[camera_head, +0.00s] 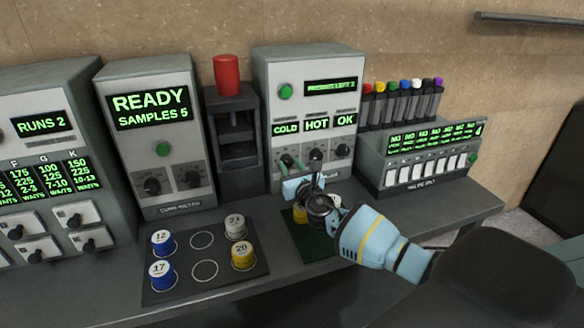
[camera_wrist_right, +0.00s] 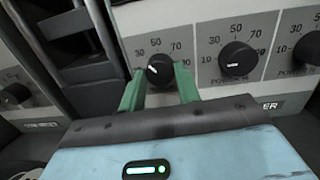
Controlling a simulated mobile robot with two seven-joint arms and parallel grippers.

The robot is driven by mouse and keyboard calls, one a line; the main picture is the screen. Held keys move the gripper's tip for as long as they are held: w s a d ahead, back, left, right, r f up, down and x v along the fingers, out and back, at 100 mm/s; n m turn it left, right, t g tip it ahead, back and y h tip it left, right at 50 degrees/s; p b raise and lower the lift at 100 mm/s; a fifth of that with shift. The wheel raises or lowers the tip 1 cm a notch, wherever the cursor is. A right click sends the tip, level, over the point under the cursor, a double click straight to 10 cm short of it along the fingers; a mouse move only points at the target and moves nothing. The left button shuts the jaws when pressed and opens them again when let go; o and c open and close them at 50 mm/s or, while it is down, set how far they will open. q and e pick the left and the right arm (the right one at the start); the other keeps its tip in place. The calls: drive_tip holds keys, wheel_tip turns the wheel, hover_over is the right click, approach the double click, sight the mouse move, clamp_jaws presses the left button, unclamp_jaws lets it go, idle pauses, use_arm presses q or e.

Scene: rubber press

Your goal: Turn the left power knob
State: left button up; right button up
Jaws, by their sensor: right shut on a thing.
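The left power knob (camera_wrist_right: 160,70) is black with a white pointer mark, on the grey panel of the press. In the right wrist view its mark is tilted off the vertical. My right gripper (camera_wrist_right: 159,77) has its green fingers on either side of this knob and is shut on it. In the head view the right gripper (camera_head: 291,165) reaches the left of three knobs, and its fingers partly hide that knob. My left gripper is in neither view.
The middle knob (camera_wrist_right: 237,61) sits close to the right finger. A dark mat with numbered blue, grey and yellow pucks (camera_head: 243,256) lies on the bench at left. A rack of coloured-cap tubes (camera_head: 400,105) stands at right.

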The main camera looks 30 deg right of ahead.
drive_tip(key=n, duration=0.5)
drive_tip(key=shift+r+n, duration=0.1)
drive_tip(key=shift+n, duration=0.3)
drive_tip(key=n, duration=0.5)
drive_tip(key=shift+g+y, duration=0.3)
drive_tip(key=shift+g, duration=0.1)
drive_tip(key=shift+n, duration=0.3)
drive_tip(key=o, duration=1)
drive_tip(key=shift+c, duration=0.2)
drive_tip(key=shift+s, duration=0.15)
drive_tip(key=shift+s+a, duration=0.15)
drive_tip(key=shift+s, duration=1.1)
drive_tip(key=shift+s+a, duration=0.2)
drive_tip(key=shift+s, duration=1.05)
drive_tip(key=shift+s+a, duration=0.15)
drive_tip(key=shift+s, duration=1.1)
